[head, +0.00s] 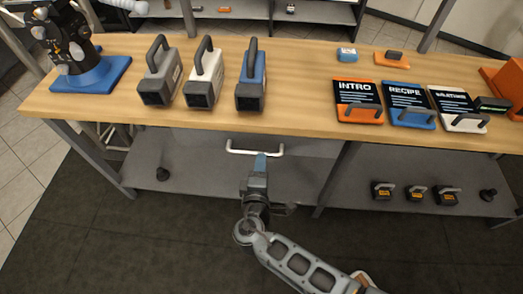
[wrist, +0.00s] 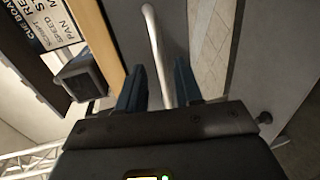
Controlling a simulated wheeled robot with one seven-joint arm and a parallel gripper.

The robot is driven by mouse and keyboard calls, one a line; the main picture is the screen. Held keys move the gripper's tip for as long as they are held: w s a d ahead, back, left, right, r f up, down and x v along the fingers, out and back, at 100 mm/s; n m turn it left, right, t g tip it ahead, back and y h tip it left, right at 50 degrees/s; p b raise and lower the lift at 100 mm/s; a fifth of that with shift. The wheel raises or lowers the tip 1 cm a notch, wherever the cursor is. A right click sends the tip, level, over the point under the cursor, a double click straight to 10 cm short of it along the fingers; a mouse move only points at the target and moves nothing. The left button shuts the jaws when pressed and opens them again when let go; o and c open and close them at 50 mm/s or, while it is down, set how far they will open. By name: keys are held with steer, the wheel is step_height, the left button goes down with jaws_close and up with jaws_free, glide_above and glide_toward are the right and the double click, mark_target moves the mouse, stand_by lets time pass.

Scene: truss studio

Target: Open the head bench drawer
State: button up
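The bench drawer (head: 311,149) has a grey front under the wooden top, with a pale bar handle (head: 240,151) across it. The drawer appears shut, its front close under the table edge. I see gaps between the bar and the fingers. Whether the fingertips reach past the bar is hard to tell.
The wooden bench top (head: 300,110) holds grey, white and blue handled blocks, several signs with handles, and a black robot figure (head: 75,45) on a blue base. A lower shelf (head: 350,190) carries black-and-orange items at right. Dark floor in front is clear.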

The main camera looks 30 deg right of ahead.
steer(key=shift+x, duration=2.65)
steer(key=shift+c, duration=0.4)
jaws_close()
